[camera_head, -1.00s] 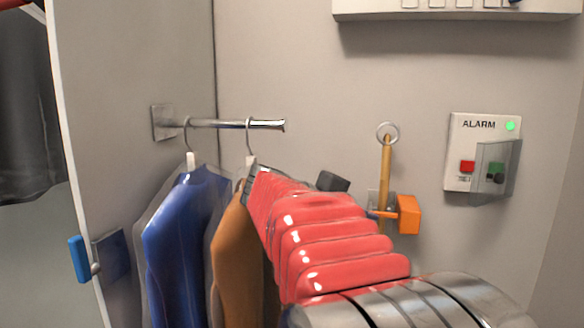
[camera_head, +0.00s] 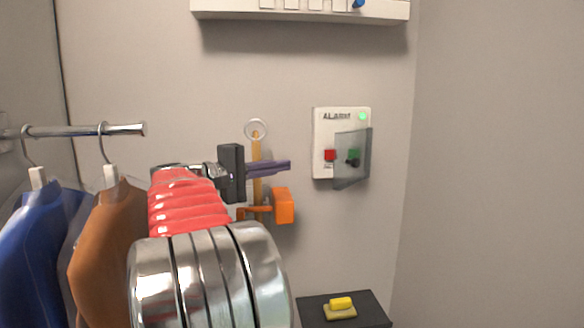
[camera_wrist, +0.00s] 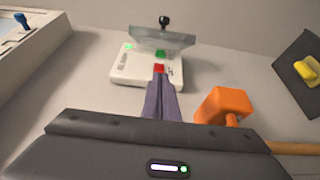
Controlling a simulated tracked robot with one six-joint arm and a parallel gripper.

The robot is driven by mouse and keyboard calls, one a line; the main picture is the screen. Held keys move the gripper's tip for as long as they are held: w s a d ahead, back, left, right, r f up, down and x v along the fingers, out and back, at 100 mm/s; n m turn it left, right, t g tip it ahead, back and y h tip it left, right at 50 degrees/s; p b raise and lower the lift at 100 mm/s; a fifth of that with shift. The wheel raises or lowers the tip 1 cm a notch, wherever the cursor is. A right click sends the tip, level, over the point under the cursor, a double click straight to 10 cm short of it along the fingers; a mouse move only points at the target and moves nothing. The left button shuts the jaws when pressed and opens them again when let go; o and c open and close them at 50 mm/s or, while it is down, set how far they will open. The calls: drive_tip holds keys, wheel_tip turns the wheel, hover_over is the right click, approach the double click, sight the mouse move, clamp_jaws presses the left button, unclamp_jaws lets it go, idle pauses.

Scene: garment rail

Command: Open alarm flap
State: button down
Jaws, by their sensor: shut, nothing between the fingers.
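The white alarm panel (camera_head: 322,122) is on the back wall, with a lit green lamp, a red button (camera_head: 330,155) and a green button. Its clear flap (camera_head: 345,175) juts out at an angle on the right half and bears a black knob (camera_head: 353,162). The wrist view shows the panel (camera_wrist: 120,68), the flap (camera_wrist: 150,38) and the knob (camera_wrist: 165,20) beyond the fingertips; the red button shows uncovered. My gripper (camera_head: 289,165) has purple fingers, shut and empty, left of the panel and apart from it. The fingers also show in the wrist view (camera_wrist: 160,80).
An orange block (camera_head: 283,205) and a wooden rod with a ring (camera_head: 256,150) are close by my gripper. A rail (camera_head: 85,130) with blue and brown garments (camera_head: 105,225) is left. A white wall unit (camera_head: 300,20) is above; a dark shelf (camera_head: 345,298) with a yellow item is below right.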

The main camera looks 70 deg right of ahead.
drive_tip(key=s+d, duration=0.6)
drive_tip(key=s, duration=0.3)
idle(0.4)
